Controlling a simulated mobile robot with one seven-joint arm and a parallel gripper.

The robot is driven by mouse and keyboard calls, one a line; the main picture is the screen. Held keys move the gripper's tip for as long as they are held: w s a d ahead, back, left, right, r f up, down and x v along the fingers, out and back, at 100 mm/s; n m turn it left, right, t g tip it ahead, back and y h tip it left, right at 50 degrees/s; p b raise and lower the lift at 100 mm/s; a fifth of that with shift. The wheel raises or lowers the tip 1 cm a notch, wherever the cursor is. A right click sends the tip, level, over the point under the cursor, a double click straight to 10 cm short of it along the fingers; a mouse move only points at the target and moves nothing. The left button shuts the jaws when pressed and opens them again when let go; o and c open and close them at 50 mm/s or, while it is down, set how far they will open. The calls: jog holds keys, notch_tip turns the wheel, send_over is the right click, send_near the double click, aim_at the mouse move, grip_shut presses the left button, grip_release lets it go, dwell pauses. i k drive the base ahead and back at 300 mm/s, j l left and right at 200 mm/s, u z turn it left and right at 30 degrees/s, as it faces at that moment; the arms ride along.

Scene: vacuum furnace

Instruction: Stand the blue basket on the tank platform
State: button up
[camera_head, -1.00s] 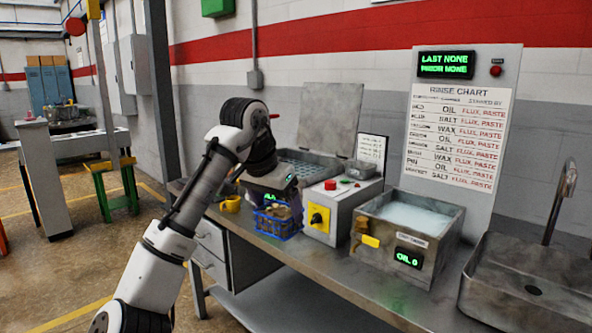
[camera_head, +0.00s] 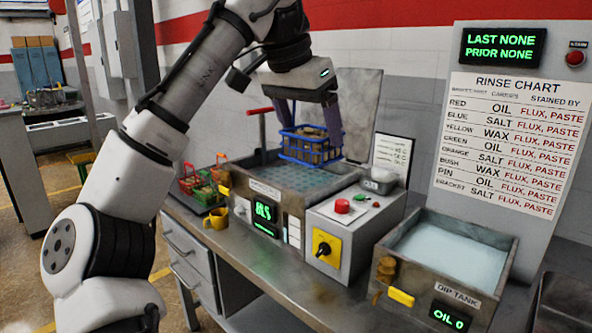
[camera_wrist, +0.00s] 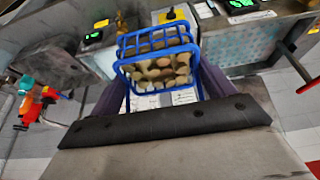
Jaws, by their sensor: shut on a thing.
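The blue basket (camera_head: 310,148) is a wire basket with several tan and brown pieces inside. It hangs roughly level from my gripper (camera_head: 310,118), whose two fingers are shut on it, over the rear part of the left tank. The tank platform (camera_head: 262,180) is a blue-grey perforated plate inside that open metal tank (camera_head: 240,185). The basket appears above the plate; the exact gap is hard to judge. In the wrist view the basket (camera_wrist: 158,62) sits between my dark purple fingers.
A red T-handle (camera_head: 260,111) rises at the tank's left rear. The raised lid (camera_head: 352,95) stands behind. A control box (camera_head: 345,225), yellow mug (camera_head: 216,218) and red and green baskets (camera_head: 200,185) stand nearby. The dip tank (camera_head: 450,250) is to the right.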

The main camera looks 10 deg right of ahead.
aim_at(302, 180)
jog(key=i+l, duration=0.2)
jog(key=i, duration=0.4)
jog(key=i+l, duration=0.15)
jog(key=i, duration=0.45)
